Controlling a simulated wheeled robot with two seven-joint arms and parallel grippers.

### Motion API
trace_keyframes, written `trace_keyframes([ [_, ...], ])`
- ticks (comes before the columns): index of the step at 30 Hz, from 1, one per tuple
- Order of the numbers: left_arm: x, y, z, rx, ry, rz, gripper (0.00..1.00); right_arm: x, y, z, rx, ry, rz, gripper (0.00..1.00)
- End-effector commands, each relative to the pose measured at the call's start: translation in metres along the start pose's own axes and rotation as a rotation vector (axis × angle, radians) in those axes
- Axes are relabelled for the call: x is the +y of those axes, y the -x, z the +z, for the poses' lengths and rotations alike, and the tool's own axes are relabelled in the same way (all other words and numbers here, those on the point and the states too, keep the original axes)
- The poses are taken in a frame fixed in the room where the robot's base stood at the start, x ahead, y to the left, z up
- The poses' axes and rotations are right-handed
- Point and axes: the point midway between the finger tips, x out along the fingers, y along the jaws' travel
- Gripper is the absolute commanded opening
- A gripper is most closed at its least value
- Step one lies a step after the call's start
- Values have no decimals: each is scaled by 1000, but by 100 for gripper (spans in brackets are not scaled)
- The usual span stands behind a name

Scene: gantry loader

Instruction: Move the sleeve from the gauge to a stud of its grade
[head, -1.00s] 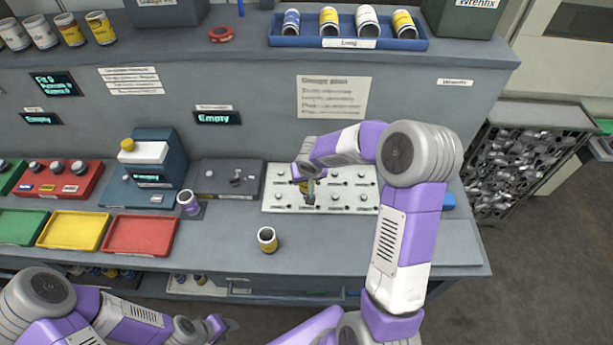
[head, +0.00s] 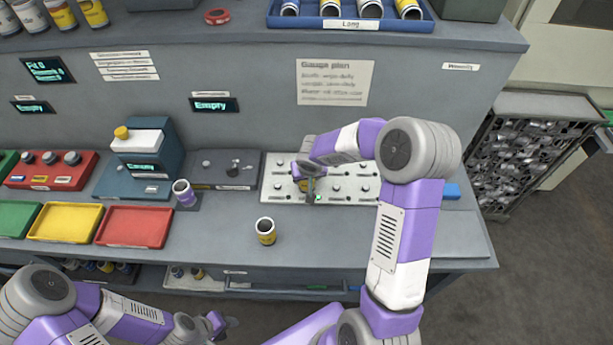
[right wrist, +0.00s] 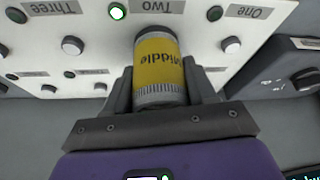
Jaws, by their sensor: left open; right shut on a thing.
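A sleeve with a yellow band reading "Middle" (right wrist: 158,65) is between the fingers of my right gripper (right wrist: 162,88), which is shut on it. In the head view the gripper (head: 310,176) and sleeve are over the left part of the white stud board (head: 275,190). In the right wrist view the sleeve's far end meets the board beside the label "Two" and hides any stud there. The green lamp (right wrist: 117,12) by that label is lit. The gauge, a teal device with a yellow knob (head: 143,150), shows "Empty". My left gripper (head: 226,322) is open and empty, low before the bench.
Green, yellow and red trays (head: 135,227) lie left. A blue "Long" tray (head: 350,22) of sleeves is on the shelf. Bench space right of the standing yellow-banded sleeve is clear.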

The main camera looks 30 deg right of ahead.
Motion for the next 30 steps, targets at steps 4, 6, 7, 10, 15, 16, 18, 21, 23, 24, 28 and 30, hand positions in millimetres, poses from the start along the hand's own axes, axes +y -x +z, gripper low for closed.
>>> trace_keyframes([
  [4, 0, 0, 0, 0, 0, 0, 43, 0, 1, -1, 2, 0, 0, 10],
  [6, 0, 0, 0, 0, 0, 0, 43, 0, 1, -1, 2, 0, 0, 10],
  [7, 0, 0, 0, 0, 0, 0, 43, 0, 1, -1, 2, 0, 0, 10],
  [10, 0, 0, 0, 0, 0, 0, 43, 0, 1, -1, 2, 0, 0, 10],
  [15, 0, -1, 0, 0, 0, 0, 43, 0, 0, -1, 2, 0, 0, 10],
  [16, 0, -1, 0, 0, 0, 0, 43, 0, 0, 0, 2, 0, 0, 10],
  [18, -1, -2, 0, 0, 0, 0, 43, 0, -1, 0, 2, 0, 0, 10],
  [21, -1, -3, 0, 0, 0, 0, 43, 0, -2, 0, 2, 0, 0, 10],
  [23, -1, -4, 0, 0, 0, 0, 43, 0, -2, 0, 2, -1, 0, 10],
  [24, -1, -4, 0, 0, 0, 0, 43, 0, -2, 0, 2, -1, 0, 57],
  [28, -1, -3, 0, 0, 0, 0, 43, 0, -2, 0, 2, 0, 0, 77],
  [30, -1, -3, 0, 0, 0, 0, 43, 0, -2, 0, 1, 0, 0, 85],
])
